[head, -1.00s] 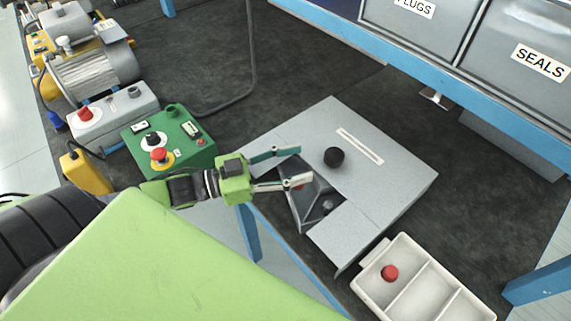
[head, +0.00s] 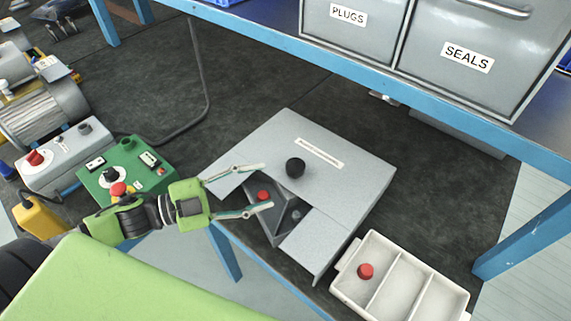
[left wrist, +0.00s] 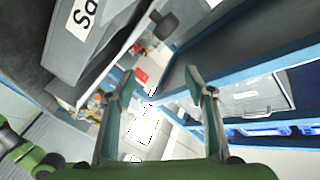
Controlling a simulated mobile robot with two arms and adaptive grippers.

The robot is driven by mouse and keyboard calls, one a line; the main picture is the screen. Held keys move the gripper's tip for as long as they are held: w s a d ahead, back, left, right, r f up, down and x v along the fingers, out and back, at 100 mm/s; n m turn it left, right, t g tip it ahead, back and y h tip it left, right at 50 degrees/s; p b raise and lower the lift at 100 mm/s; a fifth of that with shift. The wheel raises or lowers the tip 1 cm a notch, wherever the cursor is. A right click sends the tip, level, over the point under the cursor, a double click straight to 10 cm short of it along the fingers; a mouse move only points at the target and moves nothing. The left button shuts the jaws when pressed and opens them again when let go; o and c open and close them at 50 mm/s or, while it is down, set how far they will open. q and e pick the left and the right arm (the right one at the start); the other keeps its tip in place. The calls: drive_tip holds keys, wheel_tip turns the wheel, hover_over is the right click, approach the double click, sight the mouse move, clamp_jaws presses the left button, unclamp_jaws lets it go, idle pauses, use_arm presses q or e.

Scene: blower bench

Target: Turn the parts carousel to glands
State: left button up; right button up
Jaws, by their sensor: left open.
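The parts carousel is a grey box (head: 345,180) on the dark bench, with a black knob (head: 295,168) and a white label strip on top. Its open cutout shows a dark compartment (head: 280,225) with a red part (head: 263,195) and a small grey part (head: 295,215). The label is too small to read. My left gripper (head: 267,186) is open and empty, its fingers over the cutout's left side, apart from the knob. In the left wrist view its open fingers (left wrist: 162,80) have nothing between them. My right gripper is out of view.
A white divided tray (head: 384,282) with a red part (head: 365,271) stands right of the carousel. A green control box (head: 150,180) and a motor (head: 50,105) are at left. Bins marked PLUGS (head: 345,35) and SEALS (head: 470,65) sit on a blue-edged shelf behind.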

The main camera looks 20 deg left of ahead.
sight(292, 165)
use_arm(q)
wheel_tip(292, 165, up, 3)
drive_tip(key=w+a+m+g+y+p, duration=0.1)
drive_tip(key=m+y+p, duration=0.1)
drive_tip(key=m, duration=1.1)
drive_tip(key=w+a+m+y+p, duration=0.1)
drive_tip(key=m+y, duration=0.1)
drive_tip(key=m, duration=1.1)
drive_tip(key=p+x, duration=0.1)
drive_tip(key=x, duration=0.6)
drive_tip(key=p+x, duration=0.1)
drive_tip(key=x, duration=0.3)
drive_tip(key=shift+w+f+p, duration=0.1)
drive_tip(key=shift+f+p, duration=0.2)
drive_tip(key=shift+f, duration=0.15)
drive_tip(key=shift+w+d+f, duration=0.3)
